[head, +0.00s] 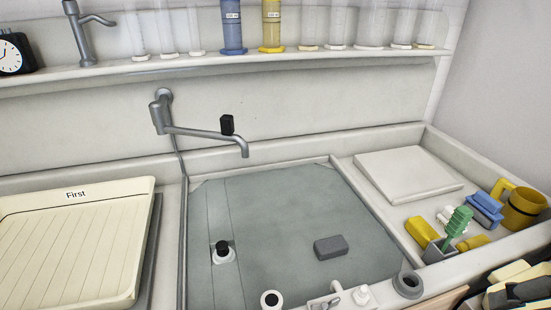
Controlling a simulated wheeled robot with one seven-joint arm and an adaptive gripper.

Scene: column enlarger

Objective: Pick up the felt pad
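A small dark grey rounded block (330,247) lies flat in the grey-green sink basin (290,215), right of its middle. It looks like the felt pad, though its material cannot be told for sure. Nothing touches it from above and its top is fully visible. My gripper is not in view.
A grey swing tap (205,133) reaches over the basin's back edge. A black-capped white fitting (222,250) stands in the basin's left part. A cream ribbed tray (75,245) lies left. Brushes, sponges and a yellow jug (522,207) crowd the right ledge beside a white slab (408,174).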

